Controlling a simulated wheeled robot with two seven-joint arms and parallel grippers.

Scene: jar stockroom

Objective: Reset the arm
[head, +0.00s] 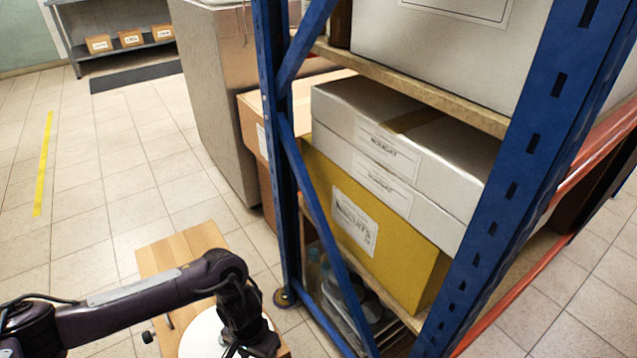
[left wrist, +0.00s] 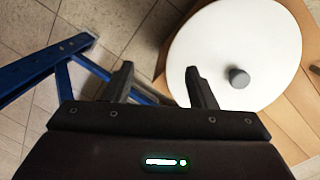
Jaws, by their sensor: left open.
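My left arm comes in from the left in the head view, bent over a small wooden table (head: 165,257). My left gripper shows in the left wrist view (left wrist: 160,82) with its two dark fingers apart and nothing between them. It is above and beside a round white disc (left wrist: 240,35) with a grey knob (left wrist: 239,78). The disc lies on the wooden surface (left wrist: 293,105) and also shows in the head view (head: 200,335), partly hidden by my arm. The fingertips in the head view are cut off by the bottom edge. My right gripper is not seen.
A blue-framed shelf rack (head: 500,200) stands close to the right of my left arm, holding white boxes (head: 400,150) and a yellow box (head: 350,220). A tall grey-brown block (head: 215,90) stands behind.

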